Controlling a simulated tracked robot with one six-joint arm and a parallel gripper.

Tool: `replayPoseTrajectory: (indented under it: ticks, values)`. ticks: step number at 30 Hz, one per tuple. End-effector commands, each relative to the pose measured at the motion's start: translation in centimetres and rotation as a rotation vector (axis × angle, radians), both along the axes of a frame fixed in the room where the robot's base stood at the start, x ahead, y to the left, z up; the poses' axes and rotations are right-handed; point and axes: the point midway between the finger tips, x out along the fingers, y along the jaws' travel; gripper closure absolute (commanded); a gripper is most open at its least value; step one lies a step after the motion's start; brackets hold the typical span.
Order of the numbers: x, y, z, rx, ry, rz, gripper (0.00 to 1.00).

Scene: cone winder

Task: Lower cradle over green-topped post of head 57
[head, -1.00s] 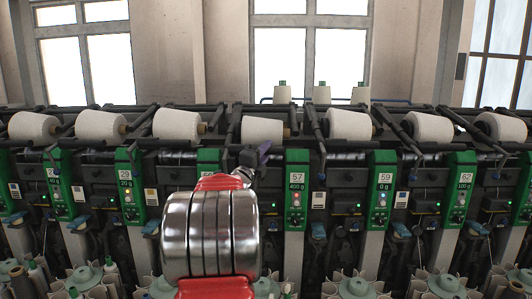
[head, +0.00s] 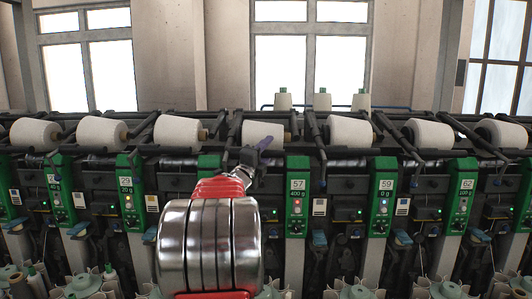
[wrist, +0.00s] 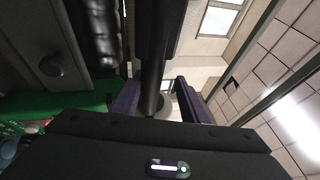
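The green-topped post of head 57 (head: 297,190) stands right of my gripper, with a number plate and a red light. Left of it, a pale yarn cone (head: 262,133) sits between dark cradle arms. My gripper (head: 264,145) is just in front of this cone, its purple fingers partly hidden by my wrist. In the wrist view my gripper (wrist: 157,100) has its fingers spread apart. A dark bar (wrist: 152,75), seemingly part of the cradle, runs between them, with a gap to the right finger. Contact cannot be told. A pale round end shows behind the bar.
Neighbouring cones (head: 350,133) and green posts such as head 59 (head: 383,200) stand close on both sides. A dark rail runs behind the cones. Spare cones (head: 322,101) stand at the back.

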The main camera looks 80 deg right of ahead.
Motion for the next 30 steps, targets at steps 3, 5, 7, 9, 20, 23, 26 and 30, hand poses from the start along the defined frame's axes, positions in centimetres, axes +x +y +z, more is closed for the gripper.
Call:
replayPoseTrajectory:
  ticks: [3,5,7,9,20,23,26,30]
  values:
    - [0.0,0.3,0.1,-0.003,0.000,0.000,0.62]
    - [0.1,0.5,0.1,-0.003,0.000,0.000,0.62]
    - [0.2,1.0,-0.1,-0.002,0.000,0.001,0.62]
    - [0.4,1.7,-0.2,-0.002,0.000,0.001,0.62]
    - [1.3,6.8,-1.6,-0.001,0.000,0.002,0.62]
    - [1.6,8.3,-2.0,-0.001,0.000,0.003,0.62]
    - [1.9,9.9,-2.5,0.000,0.000,0.002,0.62]
    - [2.2,11.8,-3.1,0.000,-0.001,0.001,0.62]
